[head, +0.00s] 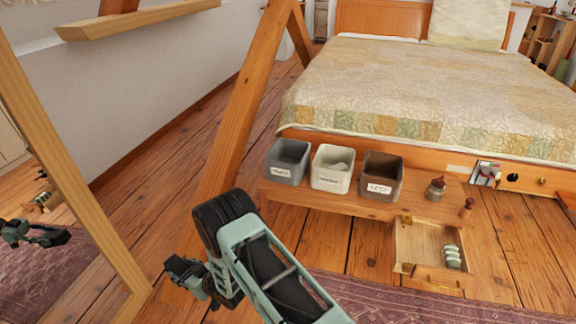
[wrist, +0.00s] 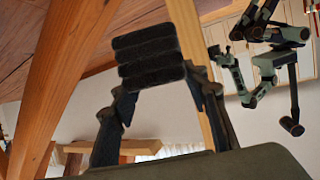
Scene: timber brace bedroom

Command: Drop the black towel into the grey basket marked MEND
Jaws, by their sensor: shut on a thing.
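In the wrist view my gripper (wrist: 160,92) is shut on the black towel (wrist: 148,60), a ribbed, folded dark bundle across its fingertips. In the head view my gripper (head: 190,275) is a small dark shape at the lower middle left, partly hidden by my own arm; the towel is hard to tell apart there. The grey basket (head: 287,163) is the leftmost of three on the low wooden bench; its white label is too small to read surely. It is open-topped and upright. My gripper is left of it and nearer the camera, well apart.
A white basket (head: 331,170) and a brown basket (head: 381,177) stand right of the grey one. A slanted timber brace (head: 245,95) rises between my gripper and the bench. A mirror frame (head: 75,190) stands left. A drawer (head: 428,255) is open, with a striped roll inside.

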